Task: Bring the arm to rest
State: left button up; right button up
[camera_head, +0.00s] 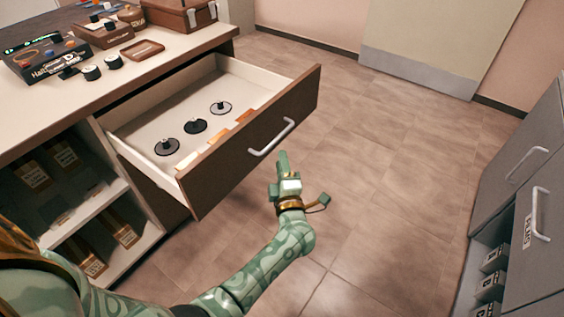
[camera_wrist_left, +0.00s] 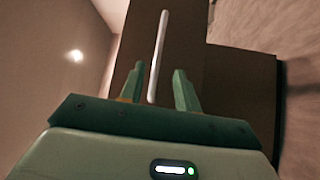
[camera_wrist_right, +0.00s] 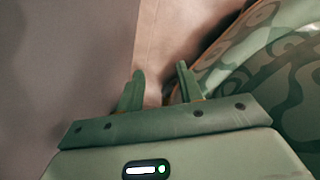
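My left arm (camera_head: 265,265), green and patterned, reaches in from the lower left. My left gripper (camera_head: 283,158) is in front of the open drawer, just below and right of its handle (camera_head: 272,138), and looks apart from it. In the left wrist view the fingers of my left gripper (camera_wrist_left: 159,69) are spread and empty. The pale handle (camera_wrist_left: 159,45) shows beyond them, against the dark drawer front. My right gripper (camera_wrist_right: 160,68) shows only in its own wrist view, with spread, empty fingers; a patterned green part of my body is close on the right.
The drawer (camera_head: 247,142) is pulled well out of the counter and holds several dark round pieces. Boxes and small items stand on the counter (camera_head: 160,65). A grey cabinet (camera_head: 530,170) stands at the right. The tiled floor (camera_head: 400,150) between is clear.

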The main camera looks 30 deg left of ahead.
jog(key=shift+w+a, duration=0.2)
jog(key=shift+w, duration=0.05)
jog(key=shift+f, duration=0.1)
